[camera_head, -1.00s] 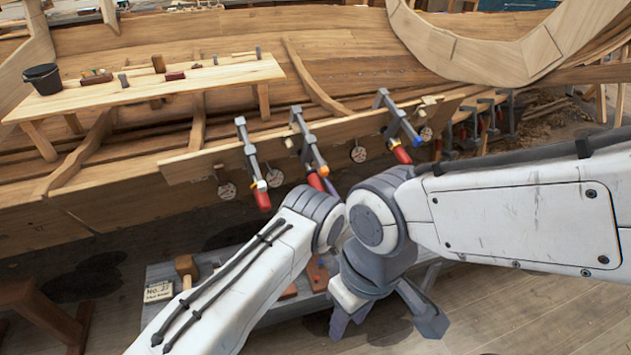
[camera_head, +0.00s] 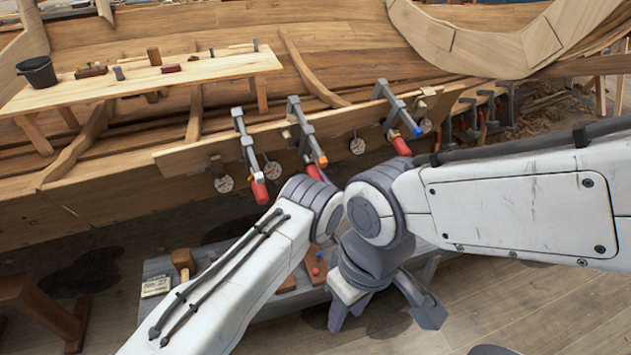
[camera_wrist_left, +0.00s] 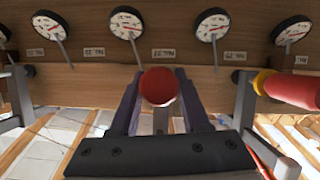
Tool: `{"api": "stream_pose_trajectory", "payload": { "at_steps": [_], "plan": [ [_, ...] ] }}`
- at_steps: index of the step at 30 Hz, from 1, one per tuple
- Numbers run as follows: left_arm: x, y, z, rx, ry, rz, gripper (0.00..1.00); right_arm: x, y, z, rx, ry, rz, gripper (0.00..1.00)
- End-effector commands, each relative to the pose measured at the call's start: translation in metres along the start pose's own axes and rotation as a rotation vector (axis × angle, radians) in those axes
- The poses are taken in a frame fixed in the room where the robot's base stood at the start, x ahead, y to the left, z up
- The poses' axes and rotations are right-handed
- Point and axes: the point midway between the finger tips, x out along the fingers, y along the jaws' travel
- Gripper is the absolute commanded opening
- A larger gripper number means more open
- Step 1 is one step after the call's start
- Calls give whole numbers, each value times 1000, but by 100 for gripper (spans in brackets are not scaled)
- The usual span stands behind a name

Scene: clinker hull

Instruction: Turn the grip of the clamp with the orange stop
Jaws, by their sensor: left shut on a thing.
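The clamp with the orange stop (camera_head: 307,133) is the middle of three grey clamps on the plank in the head view. Its red grip (camera_head: 315,173) points down, partly hidden behind my left arm. In the left wrist view, my left gripper (camera_wrist_left: 158,82) is shut on a red round grip (camera_wrist_left: 159,87), seen end-on between the fingers. My left fingers are hidden in the head view. My right gripper (camera_head: 384,314) hangs lower, open and empty, above the floor and low bench.
A clamp with a pale stop (camera_head: 247,143) is at left, one with a blue stop (camera_head: 400,112) at right. Round dials (camera_head: 357,146) hang along the plank (camera_head: 190,160). A grey low bench (camera_head: 215,262) holds a mallet (camera_head: 183,262).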

Motion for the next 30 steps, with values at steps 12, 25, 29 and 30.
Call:
{"api": "stream_pose_trajectory", "payload": {
  "at_steps": [12, 25, 29, 30],
  "plan": [
    [0, 0, 6, 311, 4, -139, 0, 64, 5, 3, 0, 0, 0, 40],
    [0, 0, 7, 688, 2, -302, 0, 120, 9, 6, 0, 0, 0, 40],
    [0, 0, 7, 801, 1, -351, 0, 136, 10, 7, 0, 0, 0, 40],
    [0, 0, 8, 836, 0, -365, 0, 141, 10, 8, 0, 0, 0, 40]
  ]
}}
